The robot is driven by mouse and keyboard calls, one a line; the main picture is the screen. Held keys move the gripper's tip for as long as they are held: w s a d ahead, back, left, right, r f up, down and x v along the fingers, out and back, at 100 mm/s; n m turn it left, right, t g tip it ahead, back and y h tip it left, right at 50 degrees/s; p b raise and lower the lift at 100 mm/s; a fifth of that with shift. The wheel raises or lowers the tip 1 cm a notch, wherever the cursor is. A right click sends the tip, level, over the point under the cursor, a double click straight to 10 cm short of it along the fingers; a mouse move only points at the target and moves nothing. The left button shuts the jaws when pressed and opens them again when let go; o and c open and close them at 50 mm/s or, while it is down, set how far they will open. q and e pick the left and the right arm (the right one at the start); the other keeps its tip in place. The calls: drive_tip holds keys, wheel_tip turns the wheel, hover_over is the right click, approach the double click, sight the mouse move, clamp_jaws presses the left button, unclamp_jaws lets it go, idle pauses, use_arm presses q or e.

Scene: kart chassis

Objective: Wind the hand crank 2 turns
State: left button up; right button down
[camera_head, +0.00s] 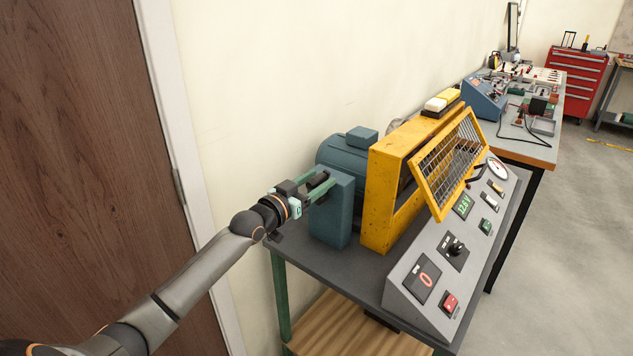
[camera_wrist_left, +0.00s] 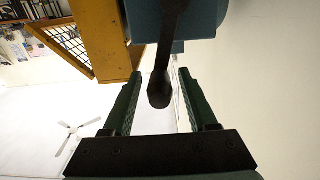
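The hand crank (camera_wrist_left: 160,88) shows in the left wrist view as a dark arm ending in a rounded grip. In the head view a dark piece that looks like its grip (camera_head: 318,180) is at the near side of the teal housing (camera_head: 331,215). My left gripper (camera_head: 322,184) reaches in from the left with its green fingers at the crank. In the left wrist view the fingers (camera_wrist_left: 160,100) are open on either side of the grip, with visible gaps. The crank's pivot is hidden. My right gripper is not in view.
A yellow guard frame (camera_head: 386,205) with a raised mesh panel (camera_head: 450,160) stands right of the housing. A sloped control panel (camera_head: 405,288) with switches and a gauge fills the bench's (camera_head: 290,256) right side. A wall and brown door (camera_head: 80,150) are close on the left.

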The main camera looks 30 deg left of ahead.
use_arm(q)
clamp_jaws()
idle(1.2)
